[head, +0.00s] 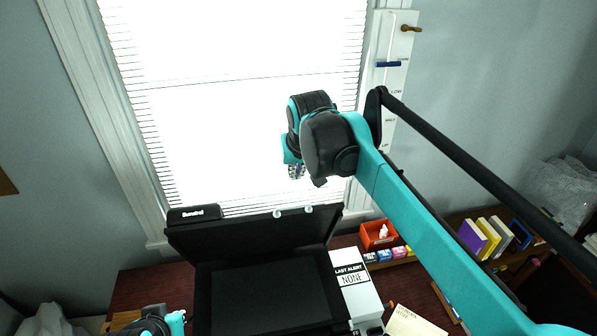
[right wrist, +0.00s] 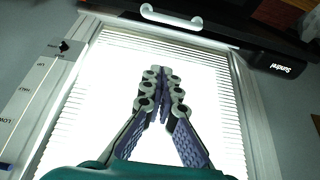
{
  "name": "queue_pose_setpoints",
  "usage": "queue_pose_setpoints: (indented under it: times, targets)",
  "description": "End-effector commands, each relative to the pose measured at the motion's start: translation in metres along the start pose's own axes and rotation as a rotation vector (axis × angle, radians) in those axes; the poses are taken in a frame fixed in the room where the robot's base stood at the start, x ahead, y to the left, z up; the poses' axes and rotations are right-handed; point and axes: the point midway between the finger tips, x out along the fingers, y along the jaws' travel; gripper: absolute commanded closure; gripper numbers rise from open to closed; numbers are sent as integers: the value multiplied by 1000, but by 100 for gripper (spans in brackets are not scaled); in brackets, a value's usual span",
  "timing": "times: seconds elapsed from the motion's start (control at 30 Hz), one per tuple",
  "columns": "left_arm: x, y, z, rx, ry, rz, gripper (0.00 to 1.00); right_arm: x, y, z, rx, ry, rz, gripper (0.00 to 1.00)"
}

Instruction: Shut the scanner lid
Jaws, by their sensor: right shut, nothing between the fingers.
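The black scanner (head: 268,298) stands on the table below the window in the head view. Its lid (head: 255,238) is raised and tilted back at the far side, with a white handle on its top edge. The lid's edge and the handle (right wrist: 185,20) also show at the top of the right wrist view. My right gripper (head: 295,170) is in front of the window, above the lid and apart from it. Its fingers (right wrist: 162,75) are shut together and empty. Part of my left arm (head: 165,322) shows at the bottom left; its fingers cannot be made out.
A white box labelled "LAST ALERT NONE" (head: 352,284) stands right of the scanner. An orange bin (head: 378,235) and small boxes are behind it. Colored books (head: 490,238) stand farther right. A white slider panel (head: 392,80) hangs beside the window.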

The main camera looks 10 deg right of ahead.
Motion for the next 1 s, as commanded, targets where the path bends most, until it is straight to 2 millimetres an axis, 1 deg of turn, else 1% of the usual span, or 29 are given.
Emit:
queue_pose_setpoints:
  times: [0.03,0.13,0.27,0.63,0.7,0.8,1.0]
  targets:
    - [-3,0,-2,0,0,0,100,-2,-1,-4,0,-1,0,100]
    - [-3,0,-2,0,0,0,100,4,-1,-5,0,-2,0,100]
    - [-4,0,-2,0,0,0,100,22,-1,-4,0,-2,0,100]
    - [-11,0,-8,0,0,0,100,100,-1,-4,0,-1,0,100]
    - [-15,0,-10,0,0,0,100,92,-1,8,-1,-1,0,100]
    - [-18,0,-13,0,0,0,100,88,-1,21,0,-1,0,100]
    - [-20,0,-14,0,0,0,100,85,-1,33,0,-1,0,100]
